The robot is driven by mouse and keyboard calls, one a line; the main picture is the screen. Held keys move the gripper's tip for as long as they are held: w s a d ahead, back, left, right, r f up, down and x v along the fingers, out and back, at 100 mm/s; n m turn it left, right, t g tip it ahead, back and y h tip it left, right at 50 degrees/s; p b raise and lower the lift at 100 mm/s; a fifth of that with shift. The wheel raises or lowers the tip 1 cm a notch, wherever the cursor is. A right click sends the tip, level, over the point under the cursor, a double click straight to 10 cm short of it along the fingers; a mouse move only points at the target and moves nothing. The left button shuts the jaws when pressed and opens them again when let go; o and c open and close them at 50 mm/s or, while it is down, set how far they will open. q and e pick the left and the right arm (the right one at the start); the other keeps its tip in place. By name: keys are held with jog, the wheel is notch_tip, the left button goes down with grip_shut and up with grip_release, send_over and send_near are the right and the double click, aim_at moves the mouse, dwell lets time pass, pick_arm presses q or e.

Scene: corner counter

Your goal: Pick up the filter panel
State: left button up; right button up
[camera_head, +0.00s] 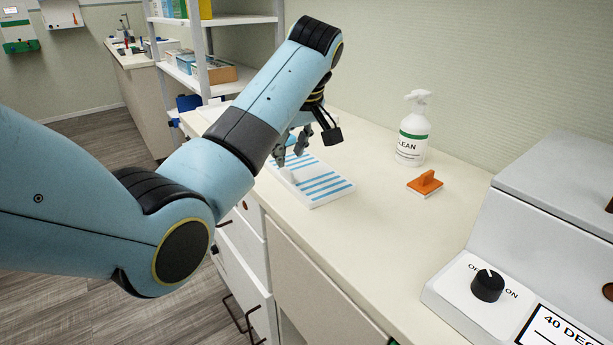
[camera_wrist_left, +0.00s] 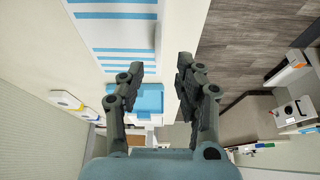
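The filter panel (camera_head: 328,192) is a flat white slab with blue stripes, lying on the counter near its front edge. My left gripper (camera_head: 291,150) is over the panel's far part and hides some of it. In the left wrist view the striped panel (camera_wrist_left: 112,42) fills the upper left, and my left gripper (camera_wrist_left: 160,72) shows two separated fingers with nothing clearly held between them. The panel's near edge lies close to the fingertips there; I cannot tell whether they touch it. My right gripper is in neither view.
A white spray bottle (camera_head: 412,130) and an orange-handled block (camera_head: 425,183) stand on the counter (camera_head: 370,240) to the right of the panel. A grey machine with a black knob (camera_head: 487,286) is at the right. Shelves (camera_head: 240,20) stand behind. The counter's middle is clear.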

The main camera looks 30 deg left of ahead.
aim_at(287, 168)
pick_arm(q)
jog(key=x, duration=0.5)
jog(key=shift+w+d+f, duration=0.15)
jog(key=shift+d, duration=0.05)
jog(key=shift+c, duration=0.4)
grip_shut()
